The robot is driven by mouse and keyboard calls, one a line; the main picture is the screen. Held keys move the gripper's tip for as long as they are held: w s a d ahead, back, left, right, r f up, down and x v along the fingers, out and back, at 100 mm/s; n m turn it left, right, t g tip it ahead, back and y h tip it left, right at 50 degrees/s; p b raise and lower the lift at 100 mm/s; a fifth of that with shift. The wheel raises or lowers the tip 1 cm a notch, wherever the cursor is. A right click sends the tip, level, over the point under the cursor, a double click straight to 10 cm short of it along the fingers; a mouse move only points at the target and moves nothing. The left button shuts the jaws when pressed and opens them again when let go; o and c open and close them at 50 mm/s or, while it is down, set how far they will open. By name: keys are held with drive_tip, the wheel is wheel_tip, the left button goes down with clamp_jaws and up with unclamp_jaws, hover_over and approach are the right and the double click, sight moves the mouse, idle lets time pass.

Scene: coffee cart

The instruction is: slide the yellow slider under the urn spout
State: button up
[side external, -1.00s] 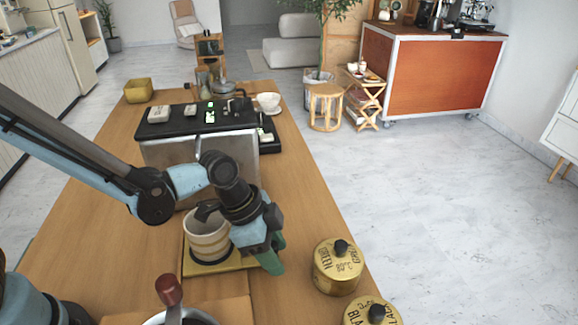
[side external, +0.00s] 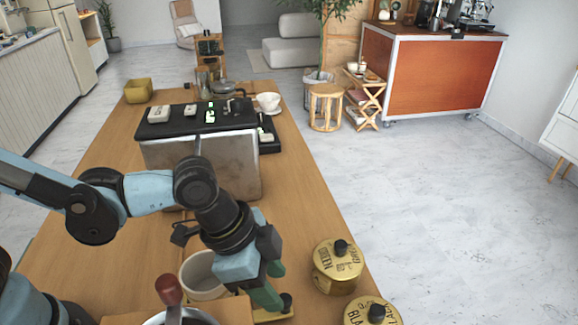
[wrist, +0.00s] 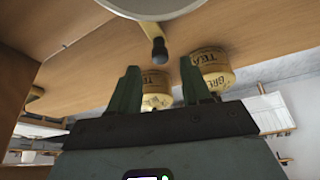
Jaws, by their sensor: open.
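The yellow slider (side external: 271,316) is mostly hidden by the cup, my gripper and things in front. Its black knob (side external: 286,302) shows beside my fingers. A pale cup (side external: 203,276) stands at the slider; its lower part is hidden. My gripper (side external: 273,286) is open at the knob end. In the wrist view, the knob (wrist: 158,50) lies in line with the gap between my green fingertips (wrist: 159,67), with no clear grip on it. A steel, black-topped machine (side external: 205,165) stands behind. I cannot tell whether it is the urn; no spout shows clearly.
Two gold tins, one (side external: 338,267) behind the other (side external: 372,312), stand right of my gripper near the table edge. A red-knobbed handle (side external: 169,290) over a round vessel stands in the front. Bare table (side external: 300,205) lies right of the machine.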

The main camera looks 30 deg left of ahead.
drive_tip(key=v, duration=0.7)
drive_tip(key=w+a+n+t+y, duration=0.2)
drive_tip(key=a+n, duration=0.4)
drive_tip(key=a, duration=0.5)
drive_tip(key=w+a+n+t+y, duration=0.25)
drive_tip(key=a+n, duration=0.35)
drive_tip(key=a, duration=0.5)
drive_tip(key=s+d+r+m+g, duration=0.3)
drive_tip(key=d+r+m, duration=0.25)
drive_tip(key=d, duration=0.25)
drive_tip(key=s+d+r+m+g, duration=0.4)
drive_tip(key=d+r, duration=0.2)
drive_tip(key=d, duration=0.2)
wheel_tip(320, 180, down, 10)
wheel_tip(320, 180, up, 10)
drive_tip(key=shift+w, duration=0.2)
drive_tip(key=shift+a+r+n+h, duration=0.1)
drive_tip(key=shift+a+n+h, duration=0.05)
drive_tip(key=shift+n+h, duration=0.1)
